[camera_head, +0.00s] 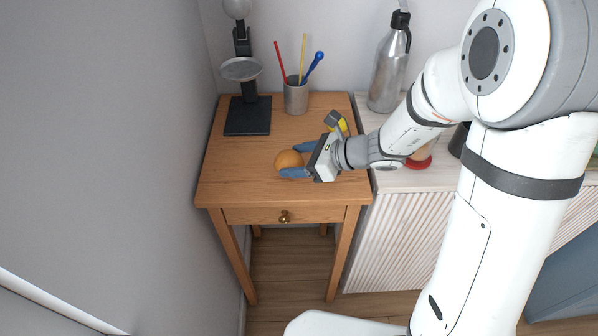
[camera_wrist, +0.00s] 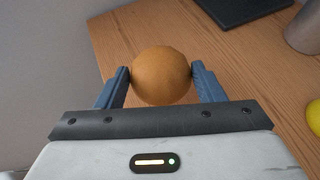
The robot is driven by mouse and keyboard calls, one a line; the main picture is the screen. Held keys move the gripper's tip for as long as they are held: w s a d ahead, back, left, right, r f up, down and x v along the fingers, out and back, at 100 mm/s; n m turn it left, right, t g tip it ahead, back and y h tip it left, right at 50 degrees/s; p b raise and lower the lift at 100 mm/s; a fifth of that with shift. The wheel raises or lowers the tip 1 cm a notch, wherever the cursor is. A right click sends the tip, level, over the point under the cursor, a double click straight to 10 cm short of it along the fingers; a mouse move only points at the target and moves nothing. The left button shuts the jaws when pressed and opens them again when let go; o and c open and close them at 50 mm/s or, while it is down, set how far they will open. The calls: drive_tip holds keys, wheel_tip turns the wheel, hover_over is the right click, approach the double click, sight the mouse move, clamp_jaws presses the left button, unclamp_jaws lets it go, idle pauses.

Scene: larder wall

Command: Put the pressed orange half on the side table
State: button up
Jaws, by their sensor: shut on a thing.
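The pressed orange half (camera_head: 288,160) shows as a rounded orange dome at my gripper, over the wooden side table (camera_head: 237,178). In the wrist view the orange half (camera_wrist: 161,75) sits between the two blue fingers of my gripper (camera_wrist: 162,84). My gripper (camera_head: 296,160) is shut on it, reaching in from the right. The orange half is low over the tabletop; I cannot tell whether it touches the wood. Its underside is hidden. The side table also shows in the wrist view (camera_wrist: 240,70).
A black-based press-like stand (camera_head: 247,116) is at the table's back left. A metal cup (camera_head: 296,97) with coloured sticks stands at the back. A yellow thing (camera_head: 343,125) is behind my wrist. A steel bottle (camera_head: 389,65) stands on the white cabinet at right. The table's front left is clear.

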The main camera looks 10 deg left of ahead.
drive_tip(key=shift+f, duration=1.9)
drive_tip(key=shift+f+b, duration=0.2)
drive_tip(key=shift+b, duration=0.2)
drive_tip(key=o, duration=1)
drive_tip(key=shift+r, duration=0.1)
drive_tip(key=shift+d+r+p, duration=0.2)
drive_tip(key=shift+r+p, duration=0.1)
drive_tip(key=v, duration=1.1)
drive_tip(key=shift+d, duration=0.3)
